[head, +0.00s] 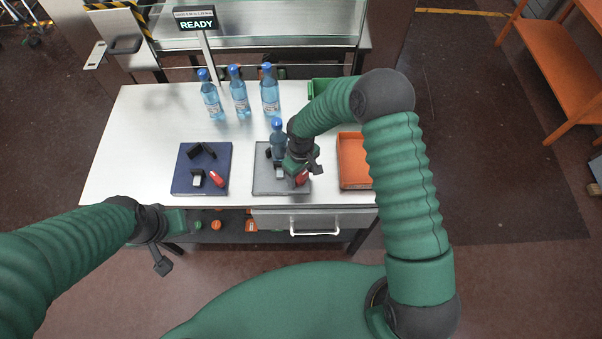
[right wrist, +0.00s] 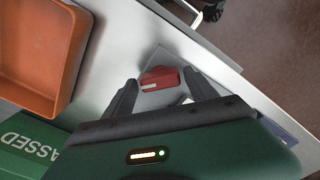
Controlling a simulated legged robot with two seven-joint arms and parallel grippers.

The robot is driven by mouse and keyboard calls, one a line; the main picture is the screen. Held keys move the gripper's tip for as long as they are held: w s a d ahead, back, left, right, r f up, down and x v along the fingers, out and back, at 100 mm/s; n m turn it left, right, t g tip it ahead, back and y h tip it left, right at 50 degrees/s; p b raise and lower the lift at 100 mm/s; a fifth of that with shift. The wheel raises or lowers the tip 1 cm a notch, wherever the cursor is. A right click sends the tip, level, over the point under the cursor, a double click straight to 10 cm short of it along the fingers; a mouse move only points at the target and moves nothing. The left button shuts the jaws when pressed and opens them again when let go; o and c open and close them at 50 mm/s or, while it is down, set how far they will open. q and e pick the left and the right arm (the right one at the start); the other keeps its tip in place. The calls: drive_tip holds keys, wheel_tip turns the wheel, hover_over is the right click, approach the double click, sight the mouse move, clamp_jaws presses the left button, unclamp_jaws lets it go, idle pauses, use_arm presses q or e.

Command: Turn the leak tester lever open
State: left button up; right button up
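The leak tester appears to be the grey plate (head: 265,185) at the table's middle front, with a blue-capped bottle (head: 277,139) standing at it. A red part (head: 302,178), which looks like the lever, is at the plate's right side, partly covered by my right gripper (head: 300,169). In the right wrist view the red part (right wrist: 160,78) lies between the spread fingertips of my right gripper (right wrist: 158,88), with gaps on both sides. I cannot tell the lever's position. My left gripper (head: 180,221) is low at the left, in front of the table edge; its fingers are unclear.
A blue mat (head: 181,182) carries black parts and another red piece (head: 217,179). An orange tray (head: 354,163) stands right of the plate, a green bin (head: 318,86) behind. Several bottles (head: 240,97) stand at the back under a READY sign (head: 197,23). A drawer (head: 340,222) is below.

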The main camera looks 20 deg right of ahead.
drive_tip(key=c, duration=1.1)
drive_tip(key=shift+n, duration=0.3)
drive_tip(key=n, duration=0.3)
drive_tip(key=shift+r+n, duration=0.1)
drive_tip(key=shift+n, duration=0.2)
drive_tip(key=n, duration=0.4)
drive_tip(key=shift+w, duration=0.1)
drive_tip(key=n+p, duration=0.1)
drive_tip(key=n, duration=0.4)
drive_tip(key=shift+r, duration=0.1)
drive_tip(key=n, duration=0.4)
drive_tip(key=shift+w+n+p, duration=0.1)
drive_tip(key=shift+n+p, duration=0.2)
drive_tip(key=shift+p, duration=0.1)
